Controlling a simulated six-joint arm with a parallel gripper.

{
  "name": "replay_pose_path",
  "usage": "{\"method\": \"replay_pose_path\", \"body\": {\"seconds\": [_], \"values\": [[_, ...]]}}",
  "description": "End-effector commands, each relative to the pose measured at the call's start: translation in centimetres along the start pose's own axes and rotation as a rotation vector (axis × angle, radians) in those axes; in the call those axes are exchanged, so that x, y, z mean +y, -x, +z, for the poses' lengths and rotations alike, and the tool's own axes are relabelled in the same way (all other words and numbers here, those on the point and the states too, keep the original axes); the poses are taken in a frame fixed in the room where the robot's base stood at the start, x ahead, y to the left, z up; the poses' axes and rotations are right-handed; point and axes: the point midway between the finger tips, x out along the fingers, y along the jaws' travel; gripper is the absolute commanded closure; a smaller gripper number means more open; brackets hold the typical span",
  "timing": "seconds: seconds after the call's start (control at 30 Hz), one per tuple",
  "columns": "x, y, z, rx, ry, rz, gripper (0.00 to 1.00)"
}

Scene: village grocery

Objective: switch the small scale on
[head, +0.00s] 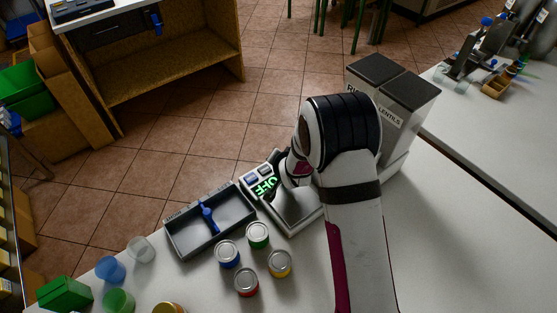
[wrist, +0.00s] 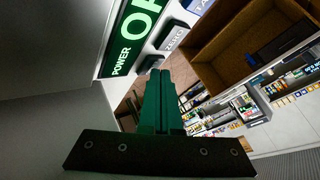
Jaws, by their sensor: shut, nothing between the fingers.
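The small scale (head: 298,214) stands on the white counter, partly hidden behind my arm in the head view. Its display (head: 265,187) shows green OFF text. In the wrist view the display (wrist: 128,40) shows large letters beginning "O", with the word POWER beside them. A labelled button (wrist: 172,40) and a second button (wrist: 150,64) sit beside the display. My gripper (wrist: 160,73) is shut and empty, its green fingers together, tips close to the second button. I cannot tell whether they touch it. In the head view my gripper (head: 271,194) is over the scale's front panel.
A grey divided tray (head: 185,240) with a blue piece lies left of the scale. Several cans, including a green-banded one (head: 258,235), stand in front. Grey bins (head: 408,100), one marked LENTILS, stand behind my arm.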

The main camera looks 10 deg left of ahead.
Motion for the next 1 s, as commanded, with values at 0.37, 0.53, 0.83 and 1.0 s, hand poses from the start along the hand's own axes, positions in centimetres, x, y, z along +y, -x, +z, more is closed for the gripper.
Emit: {"method": "replay_pose_path", "body": {"seconds": [0.37, 0.53, 0.83, 1.0], "values": [[-0.5, 0.7, -0.5, 0.000, 0.001, -0.001, 1.00], [-0.6, 0.7, -0.5, 0.000, 0.001, 0.000, 1.00], [-2.5, 3.4, -2.5, 0.002, 0.000, -0.002, 1.00], [-3.4, 4.7, -3.4, 0.001, 0.000, -0.001, 1.00]]}}
